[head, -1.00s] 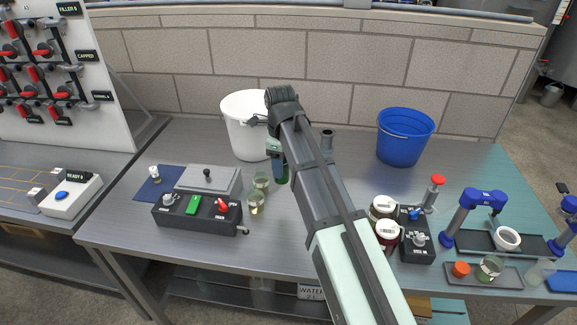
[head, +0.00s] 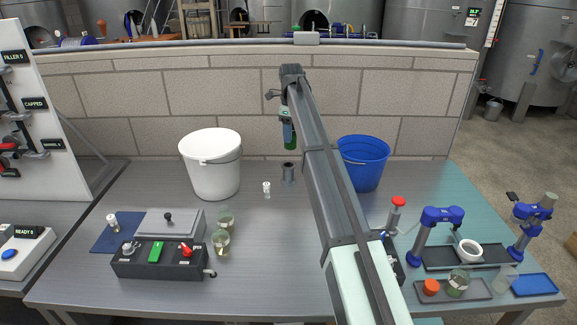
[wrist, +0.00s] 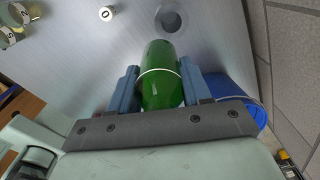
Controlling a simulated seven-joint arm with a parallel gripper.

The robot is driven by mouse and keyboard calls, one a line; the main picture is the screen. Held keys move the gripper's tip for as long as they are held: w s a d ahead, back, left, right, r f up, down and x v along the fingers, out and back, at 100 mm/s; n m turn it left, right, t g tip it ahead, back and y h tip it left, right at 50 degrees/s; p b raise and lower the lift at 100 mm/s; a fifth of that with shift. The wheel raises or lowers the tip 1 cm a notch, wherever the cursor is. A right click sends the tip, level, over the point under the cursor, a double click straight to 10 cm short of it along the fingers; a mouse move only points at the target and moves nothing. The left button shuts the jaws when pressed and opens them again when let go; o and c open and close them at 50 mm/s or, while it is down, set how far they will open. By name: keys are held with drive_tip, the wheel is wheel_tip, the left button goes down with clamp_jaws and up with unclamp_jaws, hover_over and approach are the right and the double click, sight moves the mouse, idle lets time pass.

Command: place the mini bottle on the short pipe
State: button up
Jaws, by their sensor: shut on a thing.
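My gripper (head: 289,134) is shut on the green mini bottle (head: 291,145), which it holds in the air. In the wrist view the bottle (wrist: 160,75) sits between the two blue fingers (wrist: 160,90), with a pale band around it. The short pipe (head: 289,173) is a grey upright tube on the bench between the white and blue buckets. In the head view the bottle appears above the pipe, apart from it. In the wrist view the pipe's round opening (wrist: 171,20) shows just beyond the bottle's far end.
A small white-topped item (head: 267,188) stands left of the pipe. The white bucket (head: 211,165) is further left; the blue bucket (head: 363,163) is to the right, behind my arm. Glasses (head: 221,241) and a control box (head: 160,262) are at front left. The bench centre is clear.

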drive_tip(key=w+r+n, duration=0.1)
drive_tip(key=w, duration=0.2)
drive_tip(key=n, duration=0.1)
hover_over(289, 164)
wheel_tip(289, 164, down, 10)
drive_tip(key=shift+s+f, duration=0.1)
idle(0.4)
drive_tip(key=shift+f, duration=0.1)
drive_tip(key=o, duration=1.1)
drive_tip(key=shift+o, duration=0.2)
wheel_tip(289, 164, up, 12)
drive_tip(key=shift+r, duration=0.2)
